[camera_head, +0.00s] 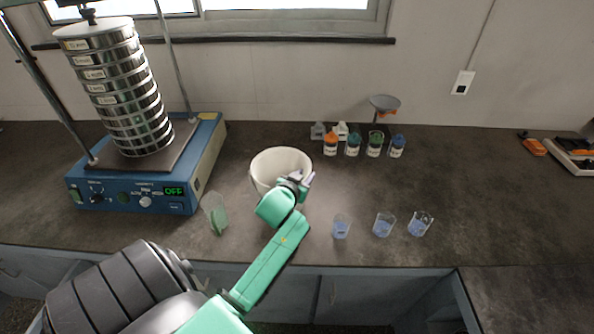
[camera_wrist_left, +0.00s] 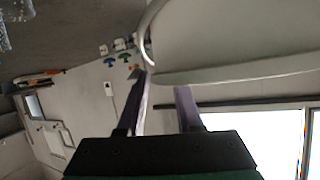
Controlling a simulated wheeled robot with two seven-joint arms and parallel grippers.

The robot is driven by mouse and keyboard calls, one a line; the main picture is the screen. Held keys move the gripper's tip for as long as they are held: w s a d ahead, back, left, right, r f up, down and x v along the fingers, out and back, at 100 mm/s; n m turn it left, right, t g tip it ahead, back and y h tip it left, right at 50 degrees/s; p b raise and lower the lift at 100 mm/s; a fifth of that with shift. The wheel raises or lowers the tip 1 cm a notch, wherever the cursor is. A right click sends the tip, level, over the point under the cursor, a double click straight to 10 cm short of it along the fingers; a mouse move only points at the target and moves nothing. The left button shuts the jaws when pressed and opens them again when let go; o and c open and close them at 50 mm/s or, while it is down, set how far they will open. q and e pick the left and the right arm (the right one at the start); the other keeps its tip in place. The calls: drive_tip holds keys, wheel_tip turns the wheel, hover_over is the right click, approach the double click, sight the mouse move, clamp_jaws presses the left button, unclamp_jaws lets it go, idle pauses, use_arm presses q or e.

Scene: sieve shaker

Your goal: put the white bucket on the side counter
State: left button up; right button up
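The white bucket (camera_head: 268,165) stands upright on the dark counter, right of the sieve shaker. My left gripper (camera_head: 303,182) is at the bucket's near right side, by its rim. In the left wrist view, the two fingers of my left gripper (camera_wrist_left: 165,80) are apart, with the bucket's pale wall and rim (camera_wrist_left: 240,55) just beyond the fingertips. I cannot tell whether the rim lies between them. The counter (camera_head: 530,300) turns toward me at the lower right, and that part is bare. My right gripper is not in view.
The blue sieve shaker (camera_head: 180,175) with stacked sieves (camera_head: 120,90) stands left. A green-tinted beaker (camera_head: 215,213) is close left of the bucket. Several small beakers (camera_head: 383,225) stand right of my arm. Capped jars (camera_head: 353,145) stand behind. Free room lies right of the beakers.

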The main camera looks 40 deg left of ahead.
use_arm(q)
drive_tip(key=b+v, duration=0.1)
drive_tip(key=v, duration=0.9)
drive_tip(key=shift+r, duration=0.1)
